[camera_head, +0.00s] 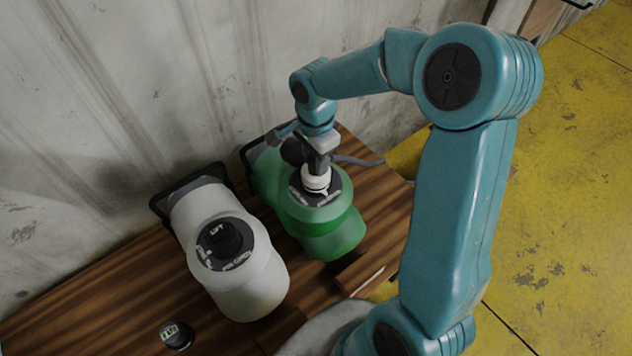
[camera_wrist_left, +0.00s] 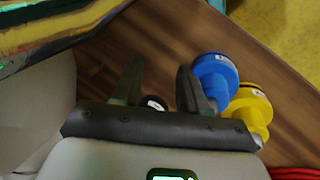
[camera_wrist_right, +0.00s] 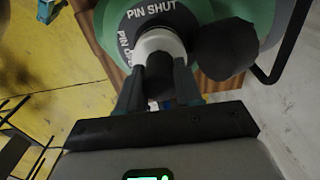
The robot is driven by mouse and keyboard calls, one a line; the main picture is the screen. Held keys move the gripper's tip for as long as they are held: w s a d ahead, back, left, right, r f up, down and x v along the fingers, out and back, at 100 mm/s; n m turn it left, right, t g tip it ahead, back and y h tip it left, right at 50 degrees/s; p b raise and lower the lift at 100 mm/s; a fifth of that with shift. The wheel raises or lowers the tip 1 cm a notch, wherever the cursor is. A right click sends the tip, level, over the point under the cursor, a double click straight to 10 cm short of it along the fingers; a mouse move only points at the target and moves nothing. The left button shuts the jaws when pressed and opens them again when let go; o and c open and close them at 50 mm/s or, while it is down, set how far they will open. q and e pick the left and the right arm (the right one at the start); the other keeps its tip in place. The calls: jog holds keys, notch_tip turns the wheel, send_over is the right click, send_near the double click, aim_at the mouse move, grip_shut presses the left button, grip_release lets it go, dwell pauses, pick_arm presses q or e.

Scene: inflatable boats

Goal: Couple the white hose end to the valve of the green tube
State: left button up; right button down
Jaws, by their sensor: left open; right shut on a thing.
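The green tube (camera_head: 335,235) lies on the wooden table against the wall. Its dark round valve plate (camera_wrist_right: 145,14), marked "PIN SHUT", faces up. My right gripper (camera_head: 318,160) is over this valve, shut on the white hose end (camera_head: 316,180). In the right wrist view the white hose end (camera_wrist_right: 160,42) stands upright at the middle of the plate. It covers the valve opening, so I cannot tell whether it is locked on. My left gripper (camera_wrist_left: 158,75) is open and empty above the table, seen only in the left wrist view.
A white tube (camera_head: 255,285) with a black valve marked "LIFT" (camera_head: 226,238) lies left of the green one. A small black cap (camera_head: 176,335) is near the front. Blue (camera_wrist_left: 215,75) and yellow (camera_wrist_left: 250,108) round-topped pieces stand beside my left gripper. The wall is close behind.

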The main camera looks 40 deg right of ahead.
pick_arm(q)
jog(key=shift+f, duration=0.3)
dwell(0.4)
jog(key=shift+f+b, duration=0.45)
jog(key=shift+b, duration=0.2)
pick_arm(e)
jog(key=shift+f, duration=0.45)
